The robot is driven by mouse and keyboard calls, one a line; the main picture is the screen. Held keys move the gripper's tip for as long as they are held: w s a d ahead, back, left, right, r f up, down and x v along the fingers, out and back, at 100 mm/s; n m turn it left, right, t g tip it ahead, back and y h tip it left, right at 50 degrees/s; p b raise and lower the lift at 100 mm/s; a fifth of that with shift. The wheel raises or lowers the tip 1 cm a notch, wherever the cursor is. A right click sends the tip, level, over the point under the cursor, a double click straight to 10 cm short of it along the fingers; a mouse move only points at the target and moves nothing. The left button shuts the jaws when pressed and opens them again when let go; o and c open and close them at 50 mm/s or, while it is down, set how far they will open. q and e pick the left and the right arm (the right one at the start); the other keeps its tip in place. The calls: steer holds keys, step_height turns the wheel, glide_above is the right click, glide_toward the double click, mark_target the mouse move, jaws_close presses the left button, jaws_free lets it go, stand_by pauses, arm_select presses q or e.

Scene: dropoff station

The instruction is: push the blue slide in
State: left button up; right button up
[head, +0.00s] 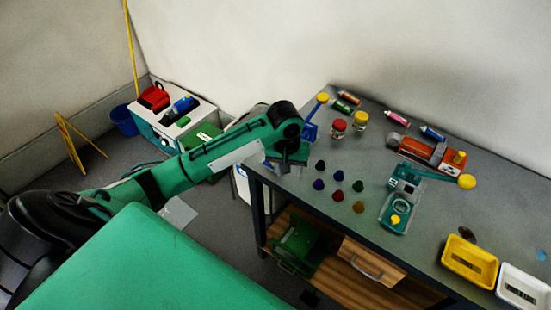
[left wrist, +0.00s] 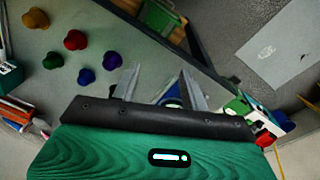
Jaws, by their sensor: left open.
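A blue part (head: 310,131) with a yellow round knob (head: 322,98) on a stem stands at the table's left end; I take it for the blue slide, but my left gripper and arm hide much of it. My left gripper (head: 283,164) is at the table's left corner, just in front of this blue part. In the left wrist view its two fingers (left wrist: 159,82) are spread apart with nothing clamped. A bit of blue (left wrist: 172,93) shows between the fingers; I cannot tell whether they touch it. My right gripper is in neither view.
Several small coloured knobs (head: 338,175) stand on the grey table (head: 433,215) close to the gripper. An open wooden drawer (head: 372,265) juts out below.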

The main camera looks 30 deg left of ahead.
arm_select(q)
steer(key=w+a+r+n, duration=0.4)
steer(key=w+a+r, duration=0.2)
steer(key=a+r, duration=0.3)
steer(key=shift+n+g+y, duration=0.3)
steer(key=shift+g, duration=0.1)
steer(key=f+p, duration=0.1)
steer(key=f, duration=0.5)
steer(key=f+p, duration=0.1)
steer(key=f, duration=0.5)
steer(key=shift+s+d+f+p, duration=0.1)
steer(key=shift+s+f+p, duration=0.1)
steer(key=shift+f+p, duration=0.1)
steer(key=shift+f, duration=0.65)
